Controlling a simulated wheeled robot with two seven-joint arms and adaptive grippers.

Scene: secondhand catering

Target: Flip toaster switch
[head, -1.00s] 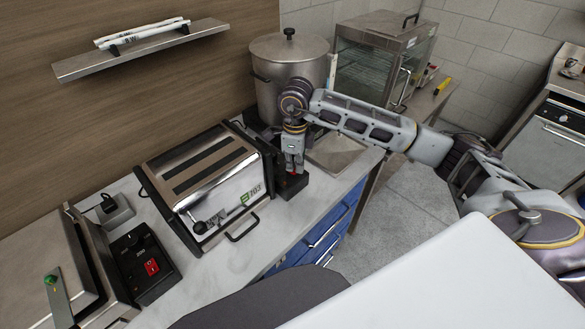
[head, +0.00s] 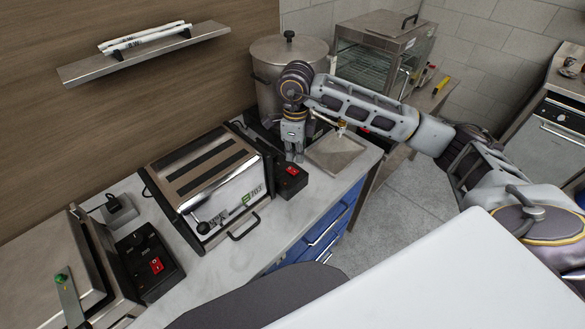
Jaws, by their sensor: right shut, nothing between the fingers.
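The toaster (head: 236,196) is a metal box with two long slots on top. It stands on the counter left of centre, with a lever and a handle on its front. A black box with a red switch (head: 291,171) sits at the right of the toaster. I cannot tell which way the switch is tipped. My left gripper is not in view.
A large steel pot (head: 268,85) stands behind my right gripper. A glass-fronted cabinet (head: 375,60) is at the back. A press with another red switch (head: 156,265) is at the left. A wall shelf (head: 140,52) hangs above. A shallow metal tray (head: 336,152) lies right of the gripper.

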